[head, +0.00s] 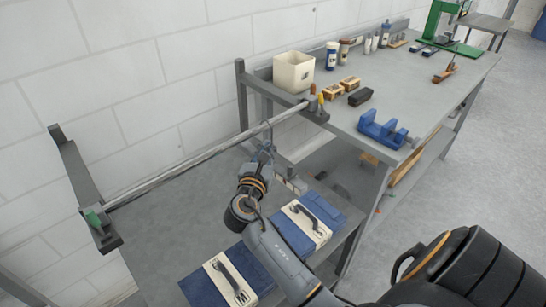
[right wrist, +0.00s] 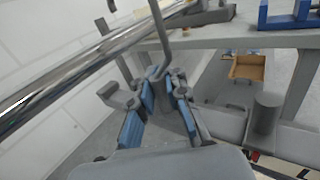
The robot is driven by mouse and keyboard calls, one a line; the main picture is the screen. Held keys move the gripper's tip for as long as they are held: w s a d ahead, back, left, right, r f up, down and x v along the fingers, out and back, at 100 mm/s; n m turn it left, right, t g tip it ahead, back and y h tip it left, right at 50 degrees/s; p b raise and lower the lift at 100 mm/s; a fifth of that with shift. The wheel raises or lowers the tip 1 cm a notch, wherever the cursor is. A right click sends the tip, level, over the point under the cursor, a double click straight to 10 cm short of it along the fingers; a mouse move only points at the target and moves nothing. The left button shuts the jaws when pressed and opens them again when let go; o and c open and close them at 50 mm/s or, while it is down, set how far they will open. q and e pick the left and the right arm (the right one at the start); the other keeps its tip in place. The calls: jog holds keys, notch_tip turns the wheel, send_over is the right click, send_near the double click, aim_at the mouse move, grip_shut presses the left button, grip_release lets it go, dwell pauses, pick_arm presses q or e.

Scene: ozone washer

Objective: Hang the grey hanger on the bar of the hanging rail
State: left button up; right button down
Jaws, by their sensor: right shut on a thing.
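The hanging rail's bar (head: 190,165) is a long metal rod running from a bracket at the left to one beside the workbench. In the right wrist view the bar (right wrist: 60,80) crosses the upper left. My right gripper (head: 262,158) is just below and in front of the bar, towards its right end. In the right wrist view, my right gripper (right wrist: 165,88) is shut on the grey hanger (right wrist: 160,35), a thin rod that rises from the fingers past the bar. I cannot tell whether its hook touches the bar. Most of the hanger is hidden. My left gripper is out of view.
A grey workbench (head: 400,110) stands at the right, with a cream bin (head: 293,72), brushes and a blue holder (head: 383,130). A white block wall is behind.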

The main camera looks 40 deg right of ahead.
jog(key=shift+w+a+f+b, duration=0.15)
jog(key=shift+w+b, duration=1.15)
jog(key=shift+w, duration=0.45)
jog(key=shift+f+b, duration=0.65)
jog(key=shift+f, duration=0.65)
jog(key=c, duration=1.3)
grip_release()
jog(key=shift+a, duration=0.1)
jog(key=v, duration=1.2)
jog(key=shift+r, duration=0.1)
